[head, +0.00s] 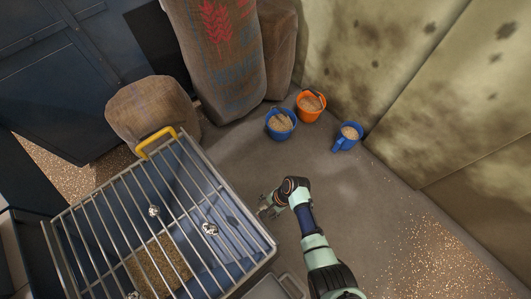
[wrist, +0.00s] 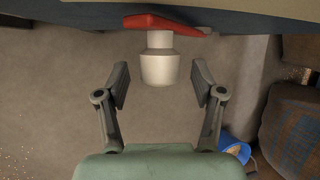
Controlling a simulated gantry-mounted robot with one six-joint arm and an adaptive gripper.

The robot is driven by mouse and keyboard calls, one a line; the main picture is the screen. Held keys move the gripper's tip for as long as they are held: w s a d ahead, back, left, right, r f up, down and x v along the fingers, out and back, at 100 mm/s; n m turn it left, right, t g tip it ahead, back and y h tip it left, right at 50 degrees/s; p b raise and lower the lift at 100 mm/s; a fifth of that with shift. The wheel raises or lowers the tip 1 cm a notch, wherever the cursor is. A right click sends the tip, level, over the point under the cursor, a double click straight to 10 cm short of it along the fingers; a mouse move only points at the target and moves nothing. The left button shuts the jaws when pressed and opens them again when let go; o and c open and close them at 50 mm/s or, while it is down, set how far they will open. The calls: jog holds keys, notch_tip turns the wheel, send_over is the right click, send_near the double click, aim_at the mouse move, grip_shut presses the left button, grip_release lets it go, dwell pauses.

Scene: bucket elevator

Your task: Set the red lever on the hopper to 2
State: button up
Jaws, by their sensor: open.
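The red lever (wrist: 166,24) shows at the top of the wrist view, under the edge of the blue hopper (wrist: 70,18). A pale grey round knob (wrist: 158,62) stands out from it toward me. My gripper (wrist: 161,83) is open, with one finger on each side of the knob and a gap on both sides. In the head view my gripper (head: 267,206) is beside the right side of the hopper (head: 225,226). The lever is hidden there, and no number marks can be read in either view.
A metal grate with a yellow handle (head: 156,141) covers the hopper. Sacks (head: 217,55) stand at the back. Floor right of my arm is open.

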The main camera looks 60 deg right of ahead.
jog(key=shift+w+a+f, duration=0.15)
jog(key=shift+f, duration=0.4)
jog(key=shift+r, duration=0.1)
grip_shut()
jog(key=shift+r, duration=0.15)
